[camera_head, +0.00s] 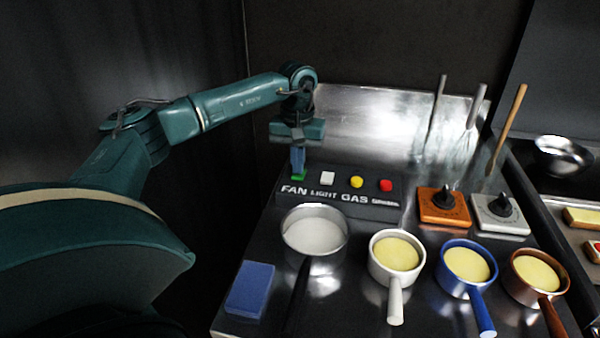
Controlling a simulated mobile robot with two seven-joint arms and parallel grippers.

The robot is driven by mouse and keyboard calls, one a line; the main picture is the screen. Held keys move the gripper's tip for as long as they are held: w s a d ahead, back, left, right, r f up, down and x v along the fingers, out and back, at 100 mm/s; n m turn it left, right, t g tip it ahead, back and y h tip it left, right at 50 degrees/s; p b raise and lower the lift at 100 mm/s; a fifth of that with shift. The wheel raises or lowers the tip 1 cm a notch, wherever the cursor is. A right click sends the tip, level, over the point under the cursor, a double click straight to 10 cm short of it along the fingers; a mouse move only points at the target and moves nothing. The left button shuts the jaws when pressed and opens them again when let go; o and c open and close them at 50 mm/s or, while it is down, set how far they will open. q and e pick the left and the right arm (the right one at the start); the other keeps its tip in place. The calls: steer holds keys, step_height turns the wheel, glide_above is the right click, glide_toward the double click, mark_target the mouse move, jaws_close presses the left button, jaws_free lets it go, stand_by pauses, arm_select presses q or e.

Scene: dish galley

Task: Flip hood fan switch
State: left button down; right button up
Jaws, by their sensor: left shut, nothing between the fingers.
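A dark control panel (335,193) stands at the back left of the metal counter, with the labels FAN, LIGHT and GAS on its front. The green fan switch (299,178) is at its left end, above the word FAN. My left gripper (298,173) points down with its fingers shut, directly over the green switch. The fingers hide part of the switch, and it looks as if the tips touch it. I cannot tell which way the switch is set. My right gripper is not in view.
A white button (327,178), yellow button (357,182) and red button (386,185) sit right of the switch. A metal pot (316,262), several small pans and a blue block (250,289) stand in front. Orange (443,212) and grey (500,217) knob boxes are right.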

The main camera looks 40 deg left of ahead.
mark_target(298, 176)
arm_select(q)
steer(key=shift+f+b, duration=0.35)
steer(key=shift+f, duration=0.3)
steer(key=shift+r, duration=0.15)
step_height(298, 176, up, 7)
steer(key=p, duration=0.6)
stand_by(0.4)
steer(key=shift+s+f, duration=0.1)
steer(key=shift+f, duration=0.1)
